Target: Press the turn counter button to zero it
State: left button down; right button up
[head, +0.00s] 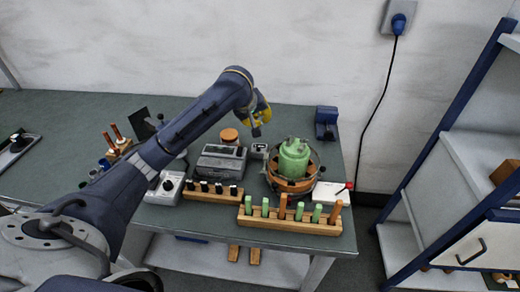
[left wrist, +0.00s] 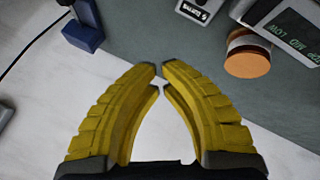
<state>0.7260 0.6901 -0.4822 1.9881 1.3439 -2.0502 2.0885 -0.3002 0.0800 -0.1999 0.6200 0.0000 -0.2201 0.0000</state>
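The turn counter looks to be the small grey box (head: 260,150) between the dark-screened device and the green pot. In the left wrist view a light box with lettering (left wrist: 200,8), cut off by the top edge, seems to be the same counter. Its button is too small to make out. My left gripper (head: 257,130) is above the back of the bench, behind the counter and apart from it. In the left wrist view its yellow fingers (left wrist: 160,72) have their tips almost together, with nothing between them. My right gripper is in neither view.
The dark-screened device (head: 222,162) and an orange-topped round tin (head: 229,136) stand left of the counter. A green pot (head: 294,158) sits in a ringed stand to its right. A blue block (head: 326,122) is at the back right. Wooden racks (head: 290,222) line the front.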

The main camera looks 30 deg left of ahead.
aim_at(260, 148)
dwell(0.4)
pick_arm(q)
jog(key=shift+f, duration=4.4)
jog(key=shift+f, duration=0.15)
jog(key=shift+f, duration=0.3)
jog(key=shift+f, duration=0.45)
jog(key=shift+r, duration=0.9)
jog(key=shift+r, duration=2.5)
